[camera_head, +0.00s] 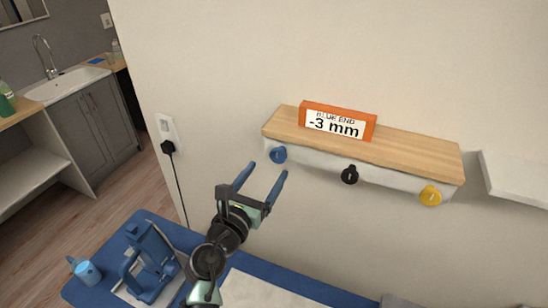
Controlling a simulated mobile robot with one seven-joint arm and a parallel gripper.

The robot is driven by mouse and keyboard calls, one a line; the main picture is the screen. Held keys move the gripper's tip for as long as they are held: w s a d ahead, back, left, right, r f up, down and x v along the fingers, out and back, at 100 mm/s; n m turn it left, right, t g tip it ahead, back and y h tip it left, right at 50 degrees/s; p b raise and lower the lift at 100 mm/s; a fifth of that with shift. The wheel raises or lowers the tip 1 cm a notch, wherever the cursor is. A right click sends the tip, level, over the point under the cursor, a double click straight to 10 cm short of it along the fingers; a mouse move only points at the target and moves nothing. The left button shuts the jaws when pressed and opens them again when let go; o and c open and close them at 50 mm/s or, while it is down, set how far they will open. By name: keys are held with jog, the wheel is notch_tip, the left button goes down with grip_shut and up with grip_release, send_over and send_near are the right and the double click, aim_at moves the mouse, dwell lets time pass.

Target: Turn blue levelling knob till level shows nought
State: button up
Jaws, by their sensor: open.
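The blue levelling knob (278,154) is on the white front edge under the left end of a wooden shelf (415,152). An orange level (365,128) stands on the shelf, and its display (336,125) reads "BLUE END -3 mm". A black knob (349,174) and a yellow knob (430,195) are farther right along the same edge. My gripper (260,176) is open and empty. Its two blue fingers point up toward the blue knob, just below and left of it. I see no contact with the knob.
A blue-edged surface (295,286) lies below, bearing a blue machine (150,262) and a blue mug (86,271). A white ledge (515,178) is at right. A socket with a plug and cord (168,146) is on the wall. A sink (68,84) is at far left.

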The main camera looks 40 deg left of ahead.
aim_at(277, 157)
jog(key=shift+x, duration=2.75)
grip_shut()
